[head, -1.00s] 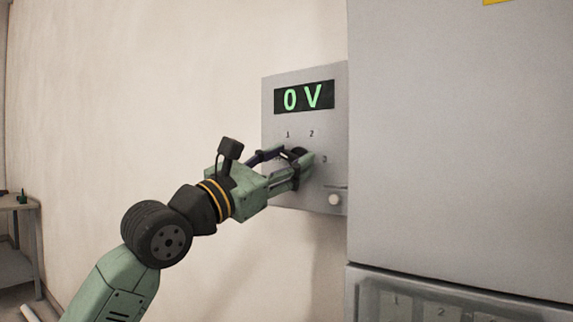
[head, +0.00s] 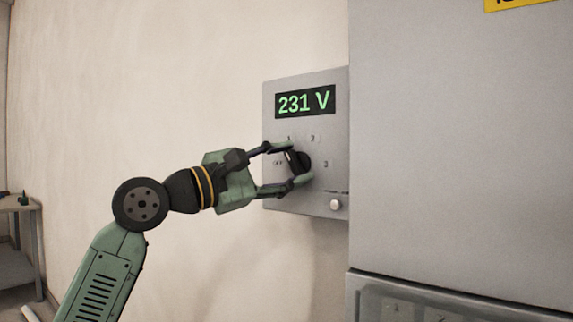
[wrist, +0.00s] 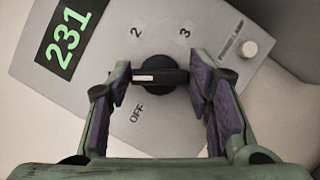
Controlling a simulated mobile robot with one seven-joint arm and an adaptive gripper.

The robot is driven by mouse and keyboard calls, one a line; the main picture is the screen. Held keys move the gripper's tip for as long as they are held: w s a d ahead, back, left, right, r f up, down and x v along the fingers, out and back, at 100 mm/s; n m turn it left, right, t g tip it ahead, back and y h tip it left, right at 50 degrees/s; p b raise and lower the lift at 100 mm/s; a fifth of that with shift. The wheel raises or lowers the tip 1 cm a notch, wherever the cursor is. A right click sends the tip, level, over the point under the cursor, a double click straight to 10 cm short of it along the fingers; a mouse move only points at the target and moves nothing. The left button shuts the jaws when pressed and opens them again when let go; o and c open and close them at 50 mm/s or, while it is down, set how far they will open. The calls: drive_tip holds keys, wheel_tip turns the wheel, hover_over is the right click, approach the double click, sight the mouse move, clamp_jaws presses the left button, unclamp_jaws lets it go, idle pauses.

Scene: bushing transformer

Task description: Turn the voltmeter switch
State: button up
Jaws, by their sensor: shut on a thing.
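The voltmeter panel (head: 285,95) is a grey box on the wall, with a green display (head: 305,102) reading 231 V. Its black rotary switch (head: 304,160) sits among the labels OFF, 1, 2 and 3. My gripper (head: 289,164) is shut on the switch, one finger above and one below it in the head view. In the wrist view the fingers (wrist: 160,80) flank the ends of the switch's bar handle (wrist: 170,77). The bar's white mark (wrist: 145,77) points to the left finger, away from OFF; the label 1 is hidden there.
A small round white button (head: 335,204) is at the panel's lower right. A large grey cabinet (head: 450,150) stands right of the panel. A table (head: 18,204) is at the far left. The wall left of the panel is bare.

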idle(0.4)
drive_tip(key=o, duration=1.1)
drive_tip(key=shift+o, duration=0.2)
drive_tip(key=shift+a, duration=0.1)
drive_tip(key=v, duration=1.2)
drive_tip(key=shift+s, duration=0.1)
